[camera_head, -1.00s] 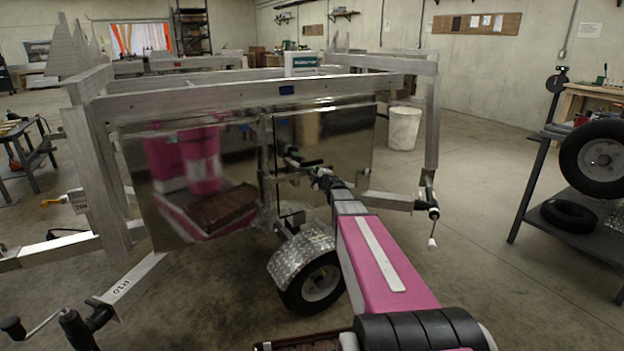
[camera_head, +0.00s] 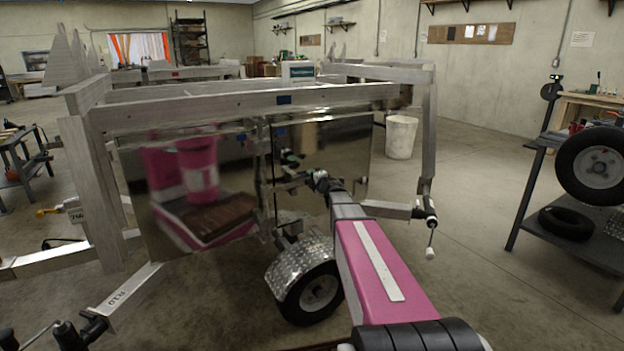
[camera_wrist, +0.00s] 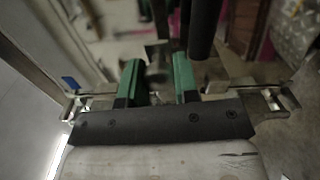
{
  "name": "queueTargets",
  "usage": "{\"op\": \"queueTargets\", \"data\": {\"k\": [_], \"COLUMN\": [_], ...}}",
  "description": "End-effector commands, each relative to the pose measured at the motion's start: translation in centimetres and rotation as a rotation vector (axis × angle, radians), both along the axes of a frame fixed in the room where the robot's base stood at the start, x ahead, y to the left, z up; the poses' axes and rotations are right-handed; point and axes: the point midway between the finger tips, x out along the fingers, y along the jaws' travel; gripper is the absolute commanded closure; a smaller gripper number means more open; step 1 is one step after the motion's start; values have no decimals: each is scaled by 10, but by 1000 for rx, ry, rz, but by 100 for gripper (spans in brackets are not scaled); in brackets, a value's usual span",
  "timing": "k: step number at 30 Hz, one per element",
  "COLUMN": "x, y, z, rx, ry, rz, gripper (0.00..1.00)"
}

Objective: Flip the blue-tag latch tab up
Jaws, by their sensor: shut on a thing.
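The blue tag (camera_head: 284,99) sits on the front rail of the aluminium trailer in the head view, and a second small blue patch (camera_head: 281,132) shows below it by the shiny panels. My gripper (camera_head: 290,166) is at the seam between those panels, small and partly hidden by its own wrist. In the wrist view my gripper (camera_wrist: 158,82) has green fingers closed on a small grey metal piece (camera_wrist: 157,70), which looks like the latch tab. A blue tag (camera_wrist: 70,83) shows left of the fingers by metal latch hardware. The tab's exact angle is blurred.
The mirror-like panels (camera_head: 338,165) stand directly around my gripper and reflect my arm. A trailer wheel with a tread-plate fender (camera_head: 300,262) lies below. A crank jack (camera_head: 431,215) stands right. A tyre bench (camera_head: 545,215) is farther right, with open floor between.

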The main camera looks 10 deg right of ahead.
Motion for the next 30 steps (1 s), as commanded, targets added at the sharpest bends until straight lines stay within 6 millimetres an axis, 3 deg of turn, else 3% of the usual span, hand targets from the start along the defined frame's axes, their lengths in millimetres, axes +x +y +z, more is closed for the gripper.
{"op": "queueTargets", "data": {"k": [7, 8, 9, 10, 22, 30], "x": [-1, -1, -1, -1, -5, -37], "y": [1, 1, 1, 1, -1, -10], "z": [1, 1, 1, 1, 1, 1], "rx": [-2, -2, -1, -1, 0, 0], "ry": [-1, -1, -1, -1, -1, -1], "rz": [3, 3, 3, 3, 1, 1], "gripper": [100, 65, 52, 46, 46, 46]}}
